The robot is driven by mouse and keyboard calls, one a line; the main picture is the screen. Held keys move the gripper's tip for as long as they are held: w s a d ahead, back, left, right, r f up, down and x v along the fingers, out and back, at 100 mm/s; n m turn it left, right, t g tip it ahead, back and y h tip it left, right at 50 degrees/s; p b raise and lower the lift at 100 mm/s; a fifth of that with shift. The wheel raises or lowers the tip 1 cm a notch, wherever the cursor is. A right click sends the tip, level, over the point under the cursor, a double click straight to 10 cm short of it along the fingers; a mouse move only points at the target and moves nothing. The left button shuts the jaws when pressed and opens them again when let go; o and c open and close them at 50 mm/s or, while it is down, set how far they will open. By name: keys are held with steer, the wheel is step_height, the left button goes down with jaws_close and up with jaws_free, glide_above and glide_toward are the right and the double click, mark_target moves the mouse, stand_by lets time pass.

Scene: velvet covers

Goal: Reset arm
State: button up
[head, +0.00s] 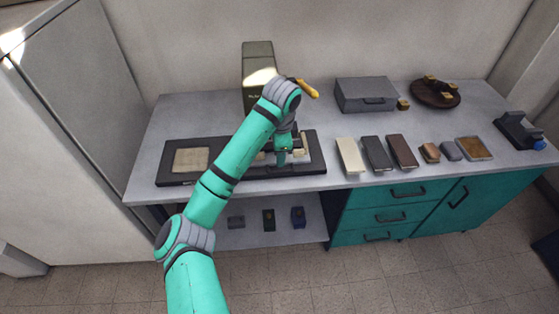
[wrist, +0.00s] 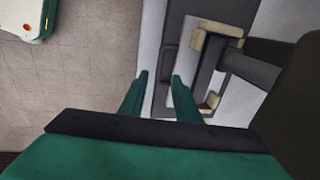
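My teal arm reaches across the bench, and my gripper (head: 283,157) points down over the right part of a long dark base (head: 225,176). Beside the fingers in that view are a light plate (wrist: 188,85) and cream blocks (wrist: 208,46) on the dark base. A dark bar (wrist: 250,65) lies to their right. My arm hides part of the base in the head view, and I cannot tell whether the fingertips touch anything.
A dark green upright machine (head: 257,60) stands behind my arm, with a yellow handle (head: 304,88) close to it. Right of the base are a cream block (head: 350,156), dark blocks (head: 376,153) and a shallow tray (head: 474,149). A grey box (head: 365,95) and round brown board (head: 434,93) stand behind.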

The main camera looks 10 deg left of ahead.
steer(key=shift+s+r, duration=0.1)
steer(key=shift+r, duration=0.5)
